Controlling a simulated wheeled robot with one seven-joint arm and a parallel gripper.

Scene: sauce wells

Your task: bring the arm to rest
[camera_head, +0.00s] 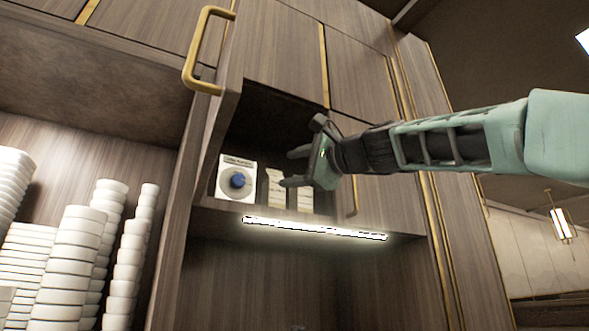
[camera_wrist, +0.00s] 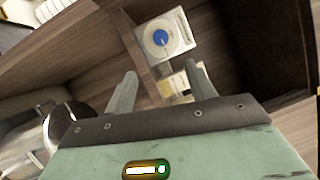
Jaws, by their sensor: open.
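My gripper (camera_head: 290,168) is at the end of my arm, which reaches in from the right in the head view. It is in front of the opened wall cupboard (camera_head: 265,120), at the height of its lower shelf. In the wrist view the two fingers of my gripper (camera_wrist: 165,85) stand wide apart with nothing between them. A white box with a blue round mark (camera_head: 237,180) stands on the cupboard shelf, left of the fingers. It also shows in the wrist view (camera_wrist: 180,48), beyond the fingers. Cream packets (camera_head: 275,190) stand beside it, partly hidden by my gripper.
The cupboard door with a brass handle (camera_head: 190,70) stands open at the left. A lit strip (camera_head: 315,228) runs under the shelf. Stacks of white bowls (camera_head: 75,260) stand at the lower left. A shiny metal vessel (camera_wrist: 65,135) is at the left in the wrist view.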

